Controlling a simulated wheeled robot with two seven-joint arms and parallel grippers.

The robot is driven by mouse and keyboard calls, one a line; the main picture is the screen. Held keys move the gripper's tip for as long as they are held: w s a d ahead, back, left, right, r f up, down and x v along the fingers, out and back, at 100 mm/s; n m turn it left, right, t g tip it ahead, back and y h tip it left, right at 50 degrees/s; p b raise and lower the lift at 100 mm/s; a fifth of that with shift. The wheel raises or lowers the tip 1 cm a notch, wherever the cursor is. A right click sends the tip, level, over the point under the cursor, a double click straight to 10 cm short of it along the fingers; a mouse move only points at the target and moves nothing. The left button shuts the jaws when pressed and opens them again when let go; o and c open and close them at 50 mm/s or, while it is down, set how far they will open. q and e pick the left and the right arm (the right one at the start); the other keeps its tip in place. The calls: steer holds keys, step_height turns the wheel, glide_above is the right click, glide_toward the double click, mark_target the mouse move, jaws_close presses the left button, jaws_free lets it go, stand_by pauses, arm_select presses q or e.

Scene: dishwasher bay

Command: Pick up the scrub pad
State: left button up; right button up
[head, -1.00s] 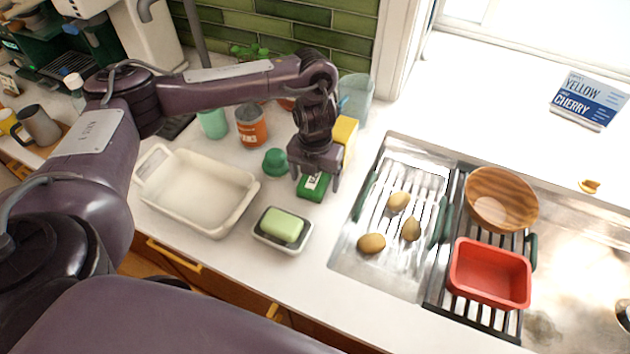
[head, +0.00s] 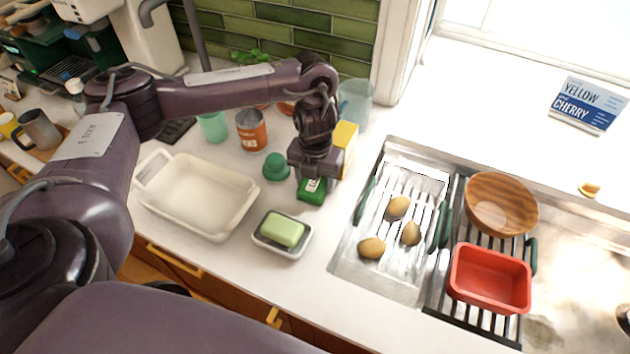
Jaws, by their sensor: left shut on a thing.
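The scrub pad (head: 311,193), a green block with a white label, is on the white counter in the head view, behind the soap dish. My left gripper (head: 314,182) comes down over it from above. Its jaws are shut on the pad, and the gripper hides the pad's upper part. I cannot tell whether the pad is touching the counter. My right gripper is out of view.
A soap dish with green soap (head: 283,230) stands just in front. A cream baking dish (head: 190,222) is to the left. A green scrubber (head: 276,166) is close beside the gripper, and a yellow box (head: 346,138) is behind. The sink with potatoes (head: 398,207) is to the right.

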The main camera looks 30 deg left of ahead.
arm_select(q)
step_height(320, 180, up, 20)
steer(key=p, duration=0.3)
steer(key=shift+f, duration=0.2)
stand_by(0.3)
steer(key=o, duration=0.4)
steer(key=c, duration=0.3)
steer(key=shift+f, duration=0.1)
